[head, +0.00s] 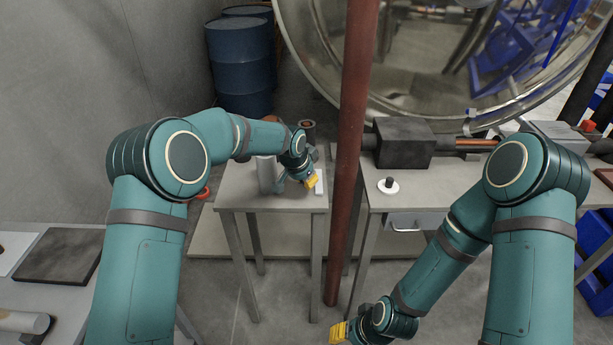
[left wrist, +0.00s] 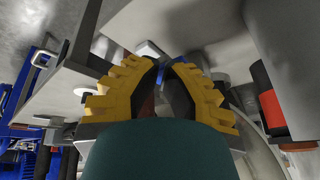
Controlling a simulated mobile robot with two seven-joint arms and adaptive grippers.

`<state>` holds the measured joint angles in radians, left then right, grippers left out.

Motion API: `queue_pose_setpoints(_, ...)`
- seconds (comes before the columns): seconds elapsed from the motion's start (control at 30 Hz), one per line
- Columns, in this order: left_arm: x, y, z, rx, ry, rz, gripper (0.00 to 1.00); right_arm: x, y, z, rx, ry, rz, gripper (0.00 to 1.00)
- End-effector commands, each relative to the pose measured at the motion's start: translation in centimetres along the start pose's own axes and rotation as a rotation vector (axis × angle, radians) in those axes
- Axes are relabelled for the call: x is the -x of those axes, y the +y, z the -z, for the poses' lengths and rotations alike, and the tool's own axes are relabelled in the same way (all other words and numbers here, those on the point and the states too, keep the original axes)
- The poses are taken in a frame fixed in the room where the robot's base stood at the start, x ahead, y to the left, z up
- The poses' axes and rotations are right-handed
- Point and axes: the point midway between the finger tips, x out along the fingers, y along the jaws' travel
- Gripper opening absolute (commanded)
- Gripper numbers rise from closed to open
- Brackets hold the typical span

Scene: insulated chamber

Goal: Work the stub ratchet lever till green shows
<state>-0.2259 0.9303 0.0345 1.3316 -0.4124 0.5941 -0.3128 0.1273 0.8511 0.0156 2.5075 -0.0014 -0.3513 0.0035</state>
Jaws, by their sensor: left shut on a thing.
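My left gripper (head: 311,182) is over the small grey table (head: 237,190), beside a narrow white plate (head: 320,184). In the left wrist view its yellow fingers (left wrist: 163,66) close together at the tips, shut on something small. That thing is mostly hidden by the fingers; it is probably the stub ratchet lever, with a bit of blue showing at the tips. I see no green indicator in either view. My right gripper (head: 340,332) hangs low at the bottom edge of the head view, partly cut off, and its opening cannot be made out.
A grey cylinder (head: 266,174) stands on the small table. A red-brown post (head: 352,150) rises just right of my left gripper. Beyond it, a workbench (head: 430,186) carries a dark block (head: 404,143) and a white disc with a black knob (head: 388,186). Blue drums (head: 240,60) stand behind.

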Motion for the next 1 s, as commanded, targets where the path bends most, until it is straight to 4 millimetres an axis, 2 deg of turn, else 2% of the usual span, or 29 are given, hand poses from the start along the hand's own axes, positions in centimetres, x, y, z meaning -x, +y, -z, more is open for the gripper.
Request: queue_pose_setpoints(1.0,-3.7,0.0,-1.2,0.0,-0.001,0.0,0.0,-2.0,0.8,-0.2,0.0,0.0,0.0,0.47)
